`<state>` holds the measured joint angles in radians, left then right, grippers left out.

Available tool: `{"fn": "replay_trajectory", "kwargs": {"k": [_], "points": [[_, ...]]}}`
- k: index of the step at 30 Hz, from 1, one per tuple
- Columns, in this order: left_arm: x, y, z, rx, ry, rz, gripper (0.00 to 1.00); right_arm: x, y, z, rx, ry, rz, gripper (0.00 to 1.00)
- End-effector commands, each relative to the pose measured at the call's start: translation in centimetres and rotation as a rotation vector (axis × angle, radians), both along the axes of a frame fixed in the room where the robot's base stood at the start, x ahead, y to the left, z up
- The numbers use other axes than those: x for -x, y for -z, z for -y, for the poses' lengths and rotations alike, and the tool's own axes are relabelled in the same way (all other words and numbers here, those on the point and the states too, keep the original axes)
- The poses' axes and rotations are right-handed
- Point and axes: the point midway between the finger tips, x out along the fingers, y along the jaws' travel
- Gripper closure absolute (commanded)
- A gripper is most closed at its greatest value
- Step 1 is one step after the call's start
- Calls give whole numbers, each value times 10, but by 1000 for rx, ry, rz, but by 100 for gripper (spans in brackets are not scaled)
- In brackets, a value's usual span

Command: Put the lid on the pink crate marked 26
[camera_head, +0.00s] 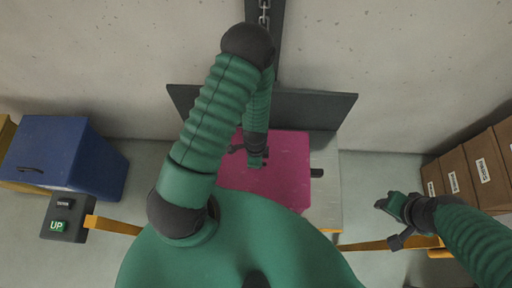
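A flat pink panel (283,174) lies in the middle of the head view on a pale work surface (326,213). It looks like a lid or the top of the pink crate; I cannot tell which, and no number 26 shows. A dark handle-like piece (317,173) sticks out at its right edge. My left arm covers its left part. My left gripper (253,160) is over the panel's upper left; whether it touches or grips anything is unclear. My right gripper (388,206) is to the right, apart from the panel, with nothing visible in it.
A dark upright board (318,110) stands behind the panel, with a hanging chain (264,15) above. A blue box (58,155) is at left, near a control box (62,220) marked UP. Brown labelled boxes (485,170) stand at right.

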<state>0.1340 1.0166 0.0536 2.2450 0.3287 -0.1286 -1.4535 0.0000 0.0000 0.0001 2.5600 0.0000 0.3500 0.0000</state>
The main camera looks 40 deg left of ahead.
Motion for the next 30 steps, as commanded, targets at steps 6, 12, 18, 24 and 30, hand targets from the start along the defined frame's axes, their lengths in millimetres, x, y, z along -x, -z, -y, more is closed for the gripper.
{"fn": "replay_trajectory", "kwargs": {"k": [6, 12, 18, 24, 30], "points": [[-1, 2, 1, -1, 0, 1, 100, 0, 1, 0, 0, 0, 0, 50], [-1, 2, 2, -1, -1, 1, 100, 0, 1, 0, 0, 0, 0, 50], [-1, 2, 2, -1, -1, 1, 73, 0, 1, 0, 0, 0, 0, 50], [-1, 2, 2, -1, 0, 1, 62, 0, 1, 0, 0, 0, 0, 50], [-1, 2, 2, 0, 0, 0, 51, 0, 1, 0, 0, 0, 0, 50]]}}
